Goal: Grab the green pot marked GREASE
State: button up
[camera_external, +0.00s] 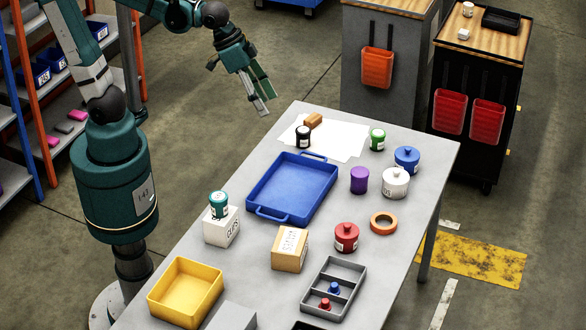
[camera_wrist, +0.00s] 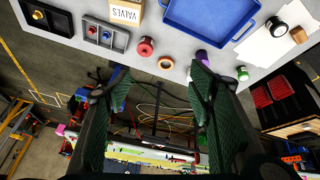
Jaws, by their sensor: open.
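A small green pot (camera_external: 377,139) with a dark lid stands upright on the far right part of the grey table, by the right edge of a white sheet. Its lettering is too small to read. It also shows in the wrist view (camera_wrist: 242,73), just right of the right finger. My gripper (camera_external: 262,106) hangs in the air beyond the table's far left edge, left of the pot and apart from it. In the wrist view my gripper (camera_wrist: 160,72) has its two fingers wide apart with nothing between them.
A purple pot (camera_external: 359,180), a blue pot (camera_external: 407,159) and a white pot (camera_external: 396,182) stand near the green one. A black jar (camera_external: 303,137) and a brown block (camera_external: 313,121) are left of it. A blue tray (camera_external: 292,187) lies mid-table. A teal pot (camera_external: 218,205) stands on a white box.

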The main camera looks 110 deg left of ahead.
jog(key=w+a+f+n+g, duration=0.2)
jog(key=w+a+f+n, duration=0.15)
jog(key=w+a, duration=0.75)
jog(key=n+g+h+b, duration=0.1)
jog(key=n+g, duration=0.2)
jog(key=n, duration=0.8)
send_near(378, 132)
jog(key=shift+m, duration=0.25)
jog(key=f, duration=0.5)
jog(key=shift+w+d+f, duration=0.3)
jog(key=shift+s+a+f, duration=0.1)
jog(key=shift+a+f, duration=0.05)
jog(key=shift+f, duration=0.1)
jog(key=shift+f, duration=1.2)
jog(key=shift+f, duration=0.1)
